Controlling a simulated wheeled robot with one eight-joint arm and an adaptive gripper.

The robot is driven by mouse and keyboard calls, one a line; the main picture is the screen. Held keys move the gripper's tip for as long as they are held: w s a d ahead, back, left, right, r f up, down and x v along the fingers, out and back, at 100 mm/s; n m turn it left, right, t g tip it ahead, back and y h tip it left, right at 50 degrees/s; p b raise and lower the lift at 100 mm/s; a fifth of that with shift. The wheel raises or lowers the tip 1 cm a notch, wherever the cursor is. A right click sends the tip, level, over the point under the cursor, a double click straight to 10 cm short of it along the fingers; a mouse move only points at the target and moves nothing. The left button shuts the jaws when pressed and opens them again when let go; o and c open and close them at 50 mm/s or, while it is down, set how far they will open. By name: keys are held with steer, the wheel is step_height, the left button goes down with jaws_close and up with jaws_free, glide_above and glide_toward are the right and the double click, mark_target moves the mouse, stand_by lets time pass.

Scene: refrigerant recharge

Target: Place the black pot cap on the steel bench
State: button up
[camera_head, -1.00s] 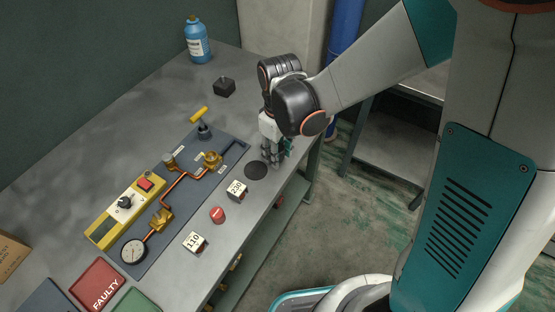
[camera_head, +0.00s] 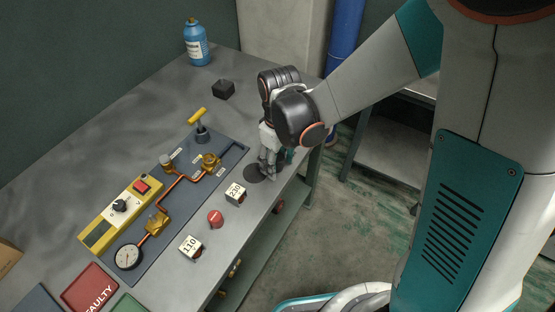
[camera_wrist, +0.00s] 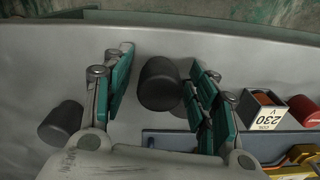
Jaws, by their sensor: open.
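A black round cap (camera_wrist: 158,85) stands between the fingers of my gripper in the wrist view, nearer the left edge of the right finger. My gripper (camera_wrist: 158,92) is open around it. In the head view my gripper (camera_head: 270,168) is low over the front part of the steel bench (camera_head: 120,130), and its fingers mostly hide the cap. A second dark rounded piece (camera_wrist: 60,121) is left of the gripper in the wrist view.
The 230 block (camera_head: 235,194), a red cap (camera_head: 215,219) and the 110 block (camera_head: 190,248) line the front edge. A grey panel with copper pipework (camera_head: 178,186) lies behind them. A black block (camera_head: 223,89) and a blue bottle (camera_head: 197,44) stand farther back.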

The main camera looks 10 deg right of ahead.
mark_target(278, 157)
steer(key=shift+r, duration=0.2)
step_height(278, 157, up, 12)
steer(key=p, duration=0.9)
steer(key=shift+d, duration=0.15)
steer(key=shift+w, duration=0.1)
